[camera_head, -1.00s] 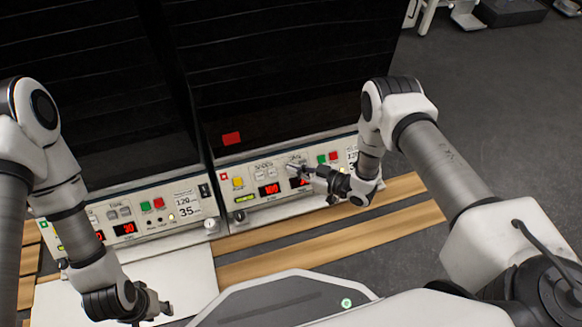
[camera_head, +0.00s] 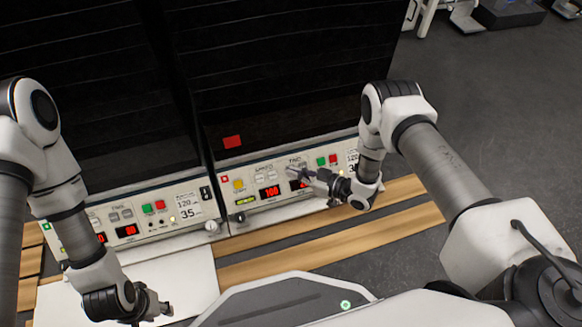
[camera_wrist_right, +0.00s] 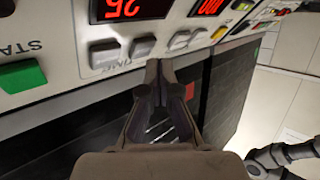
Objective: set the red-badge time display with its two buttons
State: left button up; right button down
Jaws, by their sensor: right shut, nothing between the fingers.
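The red badge (camera_head: 225,179) is on the right shaker's front panel. Its time display (camera_head: 298,185) is lit red and partly hidden by my right gripper. In the right wrist view, upside down, the time display (camera_wrist_right: 130,8) is cut by the top edge. Its two grey buttons, one (camera_wrist_right: 104,53) and the other (camera_wrist_right: 143,47), sit beside it. My right gripper (camera_wrist_right: 160,68) is shut and empty, its tips close to the second button; I cannot tell whether they touch. It also shows at the panel in the head view (camera_head: 291,167). My left gripper (camera_head: 152,308) hangs low left, its fingers unclear.
The speed display (camera_head: 271,191) reads 100. A green start button (camera_wrist_right: 22,76) and the grey speed buttons (camera_wrist_right: 180,40) flank the time buttons. A second shaker panel (camera_head: 150,226) with a green badge is on the left. Wooden slats (camera_head: 320,240) lie in front.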

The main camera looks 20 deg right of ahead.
jog(key=shift+s, duration=0.1)
jog(key=s+r+p, duration=0.1)
jog(key=p, duration=0.1)
jog(key=s+r+p, duration=0.2)
jog(key=shift+s+d+r+p, duration=0.1)
jog(key=shift+s+r+p, duration=0.1)
jog(key=shift+s+p, duration=0.15)
dwell(0.3)
dwell(0.5)
